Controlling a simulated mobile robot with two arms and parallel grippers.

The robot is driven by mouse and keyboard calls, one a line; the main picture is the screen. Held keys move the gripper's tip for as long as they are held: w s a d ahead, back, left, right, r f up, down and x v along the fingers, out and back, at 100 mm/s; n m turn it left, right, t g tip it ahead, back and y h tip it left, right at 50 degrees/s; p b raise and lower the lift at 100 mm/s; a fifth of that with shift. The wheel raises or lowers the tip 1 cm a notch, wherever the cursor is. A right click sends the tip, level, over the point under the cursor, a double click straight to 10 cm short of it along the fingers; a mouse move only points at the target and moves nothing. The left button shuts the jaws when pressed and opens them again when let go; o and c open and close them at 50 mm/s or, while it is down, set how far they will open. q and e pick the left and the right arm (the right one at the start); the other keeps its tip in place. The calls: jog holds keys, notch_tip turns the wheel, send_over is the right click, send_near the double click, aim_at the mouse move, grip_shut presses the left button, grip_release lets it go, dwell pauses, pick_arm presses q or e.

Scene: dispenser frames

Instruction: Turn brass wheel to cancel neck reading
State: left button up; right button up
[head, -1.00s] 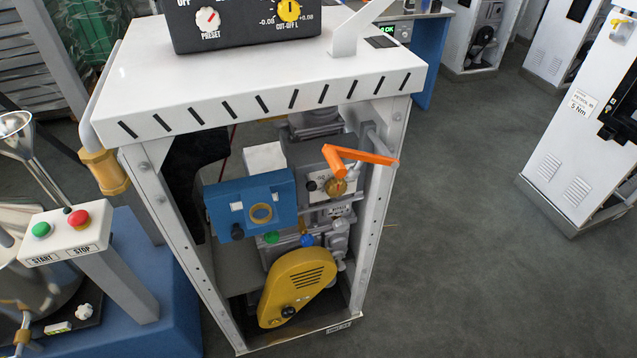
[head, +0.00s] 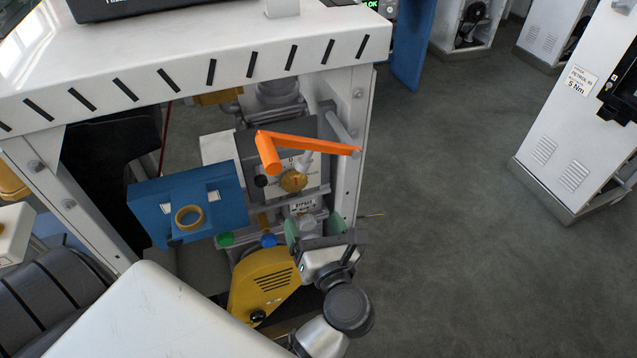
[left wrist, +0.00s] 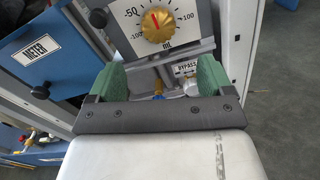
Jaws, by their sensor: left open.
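The brass wheel (head: 293,181) is a knurled gold knob on a grey panel inside the white cabinet. In the left wrist view the wheel (left wrist: 158,28) sits at the middle of a white dial (left wrist: 188,20) marked -50, -100 and 100 ml. A red pointer mark shows near its top; its exact reading is hard to tell. My left gripper (head: 313,231) is open and empty, with green fingers, below the wheel in the head view. In the left wrist view the fingers (left wrist: 161,74) are apart and the wheel lies beyond them. They do not touch it. My right gripper is not in view.
An orange lever (head: 305,145) juts out just above the wheel. A blue METER box (head: 190,203) stands left of it, with a small black knob (left wrist: 40,91) between. A BYPASS label (left wrist: 187,68) and pipes lie below. A cabinet post (head: 358,150) bounds the right side.

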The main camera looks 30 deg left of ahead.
aim_at(296, 187)
pick_arm(q)
jog(key=p+x, duration=0.1)
jog(key=x, duration=0.9)
jog(key=shift+w+a+p, duration=0.15)
jog(key=shift+a+p, duration=0.1)
jog(key=shift+p, duration=0.15)
jog(key=c, duration=0.9)
